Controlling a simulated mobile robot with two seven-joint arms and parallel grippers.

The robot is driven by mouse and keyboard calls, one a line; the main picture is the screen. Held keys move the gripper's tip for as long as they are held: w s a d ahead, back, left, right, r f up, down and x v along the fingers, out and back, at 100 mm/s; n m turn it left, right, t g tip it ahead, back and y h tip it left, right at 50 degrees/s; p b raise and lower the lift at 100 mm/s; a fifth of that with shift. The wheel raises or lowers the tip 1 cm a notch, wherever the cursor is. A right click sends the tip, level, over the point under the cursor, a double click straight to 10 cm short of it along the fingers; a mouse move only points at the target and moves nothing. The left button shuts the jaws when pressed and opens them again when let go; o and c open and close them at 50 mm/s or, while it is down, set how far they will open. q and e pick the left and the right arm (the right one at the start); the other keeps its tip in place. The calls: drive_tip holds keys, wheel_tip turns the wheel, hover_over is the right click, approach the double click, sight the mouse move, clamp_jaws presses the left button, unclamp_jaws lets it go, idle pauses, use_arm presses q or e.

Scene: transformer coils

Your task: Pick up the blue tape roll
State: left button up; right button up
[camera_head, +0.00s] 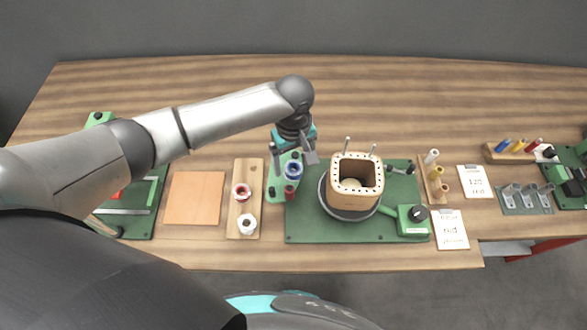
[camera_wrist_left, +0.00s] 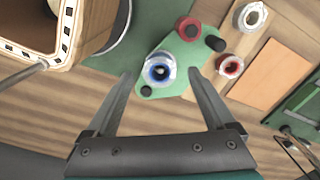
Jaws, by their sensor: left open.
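The blue tape roll (camera_head: 293,171), blue with a pale rim and a dark centre, sits on a small green plate (camera_head: 273,187) left of the coil stand. It also shows in the left wrist view (camera_wrist_left: 159,70), just past the fingertips and near the middle of the gap. My left gripper (camera_head: 293,163) is open and empty, its two fingers spread above and to either side of the roll. I cannot tell the exact height between them. The fingers also show in the left wrist view (camera_wrist_left: 162,77). My right gripper is not in view.
A red roll (camera_head: 290,191) shares the small green plate with dark knobs. A wooden board (camera_head: 243,207) with two rolls (camera_head: 241,191) stands left. A square wooden coil former (camera_head: 356,198) with upright pins stands close on the right. The table behind is clear.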

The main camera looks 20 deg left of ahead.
use_arm(q)
wheel_tip(320, 180, down, 2)
drive_tip(key=shift+f, duration=0.15)
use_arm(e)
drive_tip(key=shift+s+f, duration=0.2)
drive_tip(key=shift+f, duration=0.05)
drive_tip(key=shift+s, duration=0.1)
use_arm(q)
drive_tip(key=shift+c, duration=0.7)
clamp_jaws()
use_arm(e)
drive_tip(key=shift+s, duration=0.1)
use_arm(q)
wheel_tip(320, 180, up, 20)
drive_tip(key=p, duration=0.2)
drive_tip(key=shift+p, duration=0.4)
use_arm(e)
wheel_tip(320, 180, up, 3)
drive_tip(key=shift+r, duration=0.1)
